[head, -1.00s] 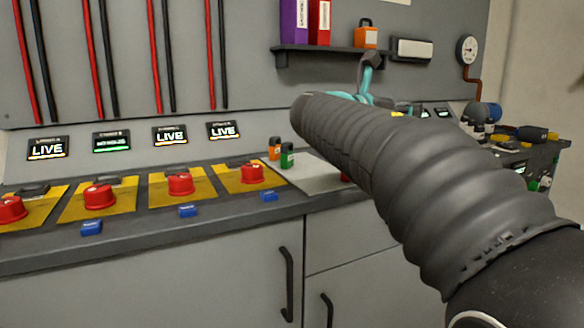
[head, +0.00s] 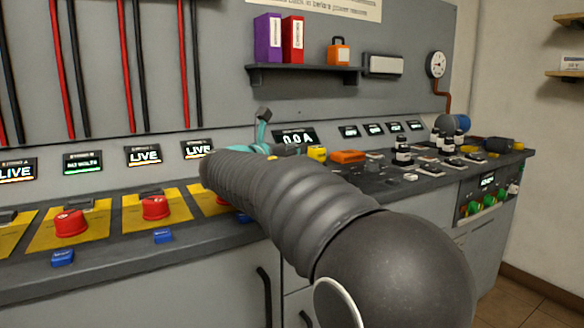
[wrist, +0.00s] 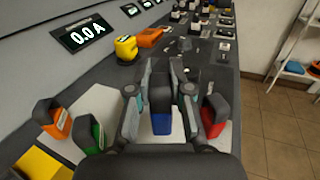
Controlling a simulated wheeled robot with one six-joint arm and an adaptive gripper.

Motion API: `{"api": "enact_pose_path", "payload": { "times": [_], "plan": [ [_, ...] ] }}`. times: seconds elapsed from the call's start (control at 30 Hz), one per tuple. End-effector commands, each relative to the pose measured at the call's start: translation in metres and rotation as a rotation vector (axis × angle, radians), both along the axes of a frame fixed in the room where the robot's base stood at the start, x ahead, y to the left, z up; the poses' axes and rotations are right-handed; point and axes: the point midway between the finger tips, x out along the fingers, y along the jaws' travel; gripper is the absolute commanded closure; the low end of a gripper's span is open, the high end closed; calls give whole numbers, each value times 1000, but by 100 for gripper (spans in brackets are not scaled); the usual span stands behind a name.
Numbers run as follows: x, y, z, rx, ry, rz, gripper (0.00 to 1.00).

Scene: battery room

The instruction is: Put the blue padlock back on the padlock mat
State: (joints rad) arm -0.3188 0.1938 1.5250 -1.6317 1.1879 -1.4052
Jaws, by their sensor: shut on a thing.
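The blue padlock (wrist: 161,123) is upright between the fingers of my gripper (wrist: 160,92) in the wrist view, its dark upper part facing up. My gripper is shut on it. The pale padlock mat (wrist: 98,103) lies below and around it, partly covered by my fingers. I cannot tell whether the padlock touches the mat. A green padlock (wrist: 90,136) and an orange padlock (wrist: 52,118) stand to the left, and a red padlock (wrist: 213,116) to the right. In the head view my arm hides the mat and the padlocks; only teal parts of my gripper (head: 262,132) show.
A yellow object (wrist: 125,48) and an orange case (wrist: 149,37) lie beyond the mat. Bottles (head: 403,150) and small items crowd the bench further right. Red knobs on yellow plates (head: 155,207) line the left. A shelf (head: 305,75) hangs above.

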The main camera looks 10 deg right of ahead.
Motion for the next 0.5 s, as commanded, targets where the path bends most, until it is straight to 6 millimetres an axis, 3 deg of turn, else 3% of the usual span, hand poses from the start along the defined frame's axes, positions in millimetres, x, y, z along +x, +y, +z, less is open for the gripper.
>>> {"api": "enact_pose_path", "payload": {
  "times": [0.27,0.5],
  "plan": [
    [13,4,-13,0,0,-1,100],
    [12,3,-44,-1,1,-1,100]
  ]
}}
